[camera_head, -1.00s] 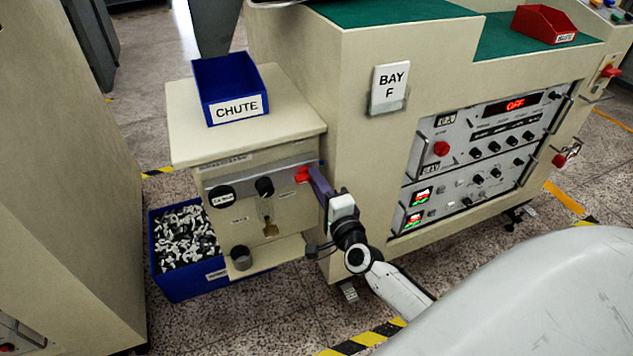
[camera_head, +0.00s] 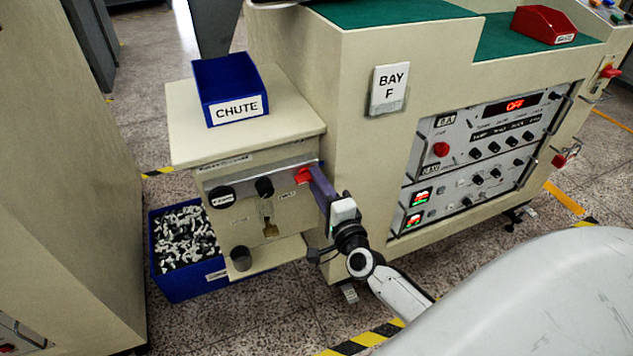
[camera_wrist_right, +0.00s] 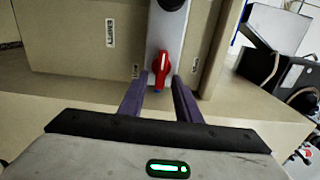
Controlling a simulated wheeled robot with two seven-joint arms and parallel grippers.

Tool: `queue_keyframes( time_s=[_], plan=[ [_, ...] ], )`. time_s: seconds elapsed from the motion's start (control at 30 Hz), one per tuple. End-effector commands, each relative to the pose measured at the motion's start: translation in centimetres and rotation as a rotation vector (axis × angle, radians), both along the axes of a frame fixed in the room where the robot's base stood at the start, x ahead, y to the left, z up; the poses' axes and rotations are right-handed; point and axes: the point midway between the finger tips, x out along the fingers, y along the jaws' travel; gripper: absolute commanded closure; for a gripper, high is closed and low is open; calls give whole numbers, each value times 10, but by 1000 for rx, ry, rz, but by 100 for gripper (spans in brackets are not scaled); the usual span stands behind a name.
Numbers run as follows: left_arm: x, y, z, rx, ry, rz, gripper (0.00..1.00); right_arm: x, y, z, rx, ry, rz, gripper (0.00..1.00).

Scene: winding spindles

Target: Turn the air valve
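The air valve is a small red handle (camera_head: 303,175) at the right end of the metal strip on the cream cabinet's front. In the right wrist view the red handle (camera_wrist_right: 161,65) points roughly downward, with its lower end between my fingertips. My right gripper (camera_head: 314,176) reaches the valve from the right with its purple fingers. In the right wrist view my right gripper (camera_wrist_right: 158,84) is open, with a finger on each side of the handle and gaps visible. Contact cannot be told. My left gripper is not in view.
A blue CHUTE bin (camera_head: 229,90) stands on the cabinet top. A blue crate of metal parts (camera_head: 176,286) sits on the floor below left. Black knobs (camera_head: 264,187) and a small grey cup (camera_head: 241,258) are left of the valve. The BAY F machine wall (camera_head: 352,140) is close on the right.

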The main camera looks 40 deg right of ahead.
Motion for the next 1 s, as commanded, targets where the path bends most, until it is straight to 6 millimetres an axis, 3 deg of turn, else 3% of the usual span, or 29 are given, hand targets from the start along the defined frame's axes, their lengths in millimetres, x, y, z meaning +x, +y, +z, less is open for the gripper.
queue_keyframes(
  time_s=[0.3,0.5,1.0],
  plan=[
    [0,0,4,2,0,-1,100,-61,15,-2,1,6,1,70],
    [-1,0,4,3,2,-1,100,-86,21,-2,2,5,1,70],
    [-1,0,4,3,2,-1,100,-92,22,-1,2,3,0,70]
  ],
)
